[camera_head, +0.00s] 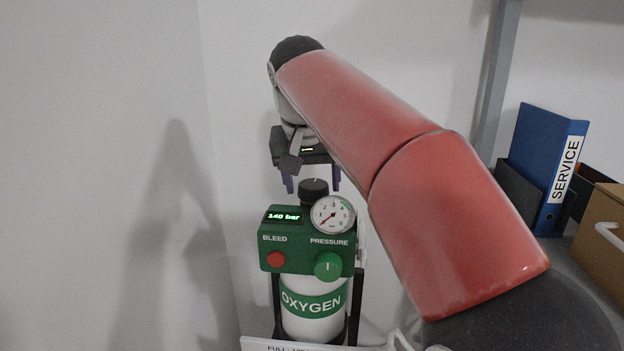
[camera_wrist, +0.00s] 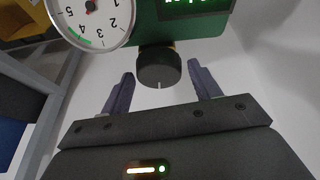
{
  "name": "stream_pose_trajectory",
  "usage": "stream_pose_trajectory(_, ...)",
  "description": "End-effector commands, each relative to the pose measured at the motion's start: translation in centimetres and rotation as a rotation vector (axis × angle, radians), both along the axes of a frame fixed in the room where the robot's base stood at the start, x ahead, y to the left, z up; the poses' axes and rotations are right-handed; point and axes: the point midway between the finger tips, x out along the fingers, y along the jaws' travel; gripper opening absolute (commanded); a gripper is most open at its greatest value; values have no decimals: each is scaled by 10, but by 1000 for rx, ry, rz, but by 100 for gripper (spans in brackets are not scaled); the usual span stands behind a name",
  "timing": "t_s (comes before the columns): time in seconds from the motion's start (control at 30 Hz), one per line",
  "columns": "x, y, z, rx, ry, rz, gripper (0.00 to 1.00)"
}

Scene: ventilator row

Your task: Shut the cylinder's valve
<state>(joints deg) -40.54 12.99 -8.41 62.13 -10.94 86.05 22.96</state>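The oxygen cylinder (camera_head: 313,311) is white with a green band and stands upright against the wall. Its green regulator block (camera_head: 283,231) carries a display reading 140 bar. The black valve knob (camera_head: 314,191) is on top of the block; it also shows in the wrist view (camera_wrist: 159,68), with a pale mark on its face. My gripper (camera_head: 312,188) is above the knob, pointing down. In the wrist view, its two purple-grey fingers (camera_wrist: 160,78) are apart, one on each side of the knob, with visible gaps. Nothing is held.
A pressure gauge (camera_head: 333,214), a red bleed button (camera_head: 276,259) and a green pressure knob (camera_head: 328,266) are on the block. A shelf at the right holds a blue service binder (camera_head: 547,160) and a cardboard box (camera_head: 601,225). The left wall area is clear.

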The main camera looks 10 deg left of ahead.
Motion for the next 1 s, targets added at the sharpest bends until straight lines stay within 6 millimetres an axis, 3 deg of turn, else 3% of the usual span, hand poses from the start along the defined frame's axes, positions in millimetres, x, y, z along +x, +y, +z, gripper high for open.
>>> stream_pose_trajectory(0.03, 0, 0, 0, 0, 0, 0, 56)
stream_pose_trajectory(0.27, 0, 0, 0, 0, 0, 0, 27)
stream_pose_trajectory(0.57, 0, -1, 1, 0, 0, 128, 27)
stream_pose_trajectory(0.8, 0, -1, 1, 0, -1, 135, 27)
stream_pose_trajectory(0.83, 0, -1, 1, 0, -1, 135, 51)
stream_pose_trajectory(1.0, 0, -1, 1, 0, 0, 134, 71)
